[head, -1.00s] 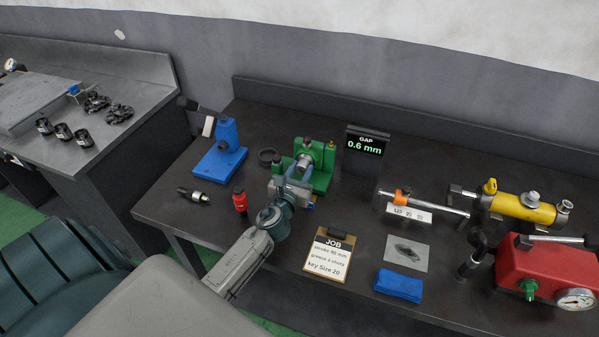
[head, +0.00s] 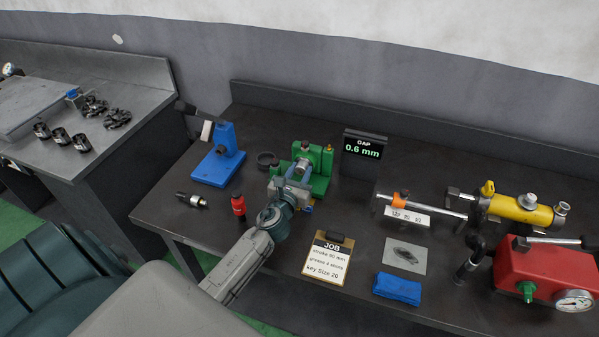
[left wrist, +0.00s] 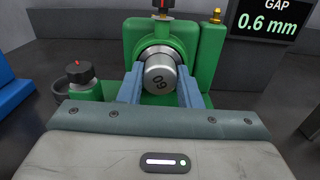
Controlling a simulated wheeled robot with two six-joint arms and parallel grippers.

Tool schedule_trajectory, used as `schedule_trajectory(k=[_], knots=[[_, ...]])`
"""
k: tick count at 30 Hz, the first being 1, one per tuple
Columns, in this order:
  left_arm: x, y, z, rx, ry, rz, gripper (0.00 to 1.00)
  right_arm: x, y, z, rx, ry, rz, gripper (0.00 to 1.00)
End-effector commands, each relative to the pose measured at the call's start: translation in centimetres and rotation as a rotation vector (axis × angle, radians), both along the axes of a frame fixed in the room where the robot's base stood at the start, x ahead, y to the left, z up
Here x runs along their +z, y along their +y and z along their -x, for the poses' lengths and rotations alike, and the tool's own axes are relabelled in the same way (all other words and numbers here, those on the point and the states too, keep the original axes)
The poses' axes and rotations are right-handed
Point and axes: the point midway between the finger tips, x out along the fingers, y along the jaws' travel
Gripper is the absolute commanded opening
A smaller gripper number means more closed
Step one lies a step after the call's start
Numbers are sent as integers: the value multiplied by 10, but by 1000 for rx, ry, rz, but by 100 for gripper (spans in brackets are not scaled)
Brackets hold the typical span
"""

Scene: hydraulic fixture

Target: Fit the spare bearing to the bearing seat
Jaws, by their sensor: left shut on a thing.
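The green bearing seat (head: 325,158) stands upright on the dark bench, with a round bore facing me. It fills the middle of the left wrist view (left wrist: 182,35). My left gripper (head: 301,174) is in front of it, its two blue-grey fingers shut on a silver cylindrical bearing (left wrist: 160,78). The bearing has a number on its end face that reads upside down. It is lined up with the bore, at its bright metal rim; how deep it sits I cannot tell. My right gripper is not in view.
A black ring (head: 266,160) lies left of the seat. A blue stand (head: 218,165), a red bottle (head: 238,206) and a job card (head: 328,262) are nearby. The gap display (head: 362,150) reads 0.6 mm. A yellow cylinder (head: 522,208) and red pump (head: 540,268) are at right.

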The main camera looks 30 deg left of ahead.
Motion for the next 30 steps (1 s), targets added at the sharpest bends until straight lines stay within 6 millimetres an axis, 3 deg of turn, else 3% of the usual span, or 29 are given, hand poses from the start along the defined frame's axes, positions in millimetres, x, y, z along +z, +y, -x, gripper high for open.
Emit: schedule_trajectory(k=[2, 3, 6, 17, 30], knots=[[1, 0, -1, 0, -1, 0, 9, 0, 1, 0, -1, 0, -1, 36], [0, 0, -1, 0, -1, 0, 37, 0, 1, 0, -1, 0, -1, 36], [0, 0, -1, 0, -1, 0, 57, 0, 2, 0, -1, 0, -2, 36], [-1, -1, 4, 0, 1, 0, 57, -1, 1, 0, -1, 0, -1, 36], [-3, -19, 78, -1, 1, 1, 57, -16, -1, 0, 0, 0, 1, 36]])
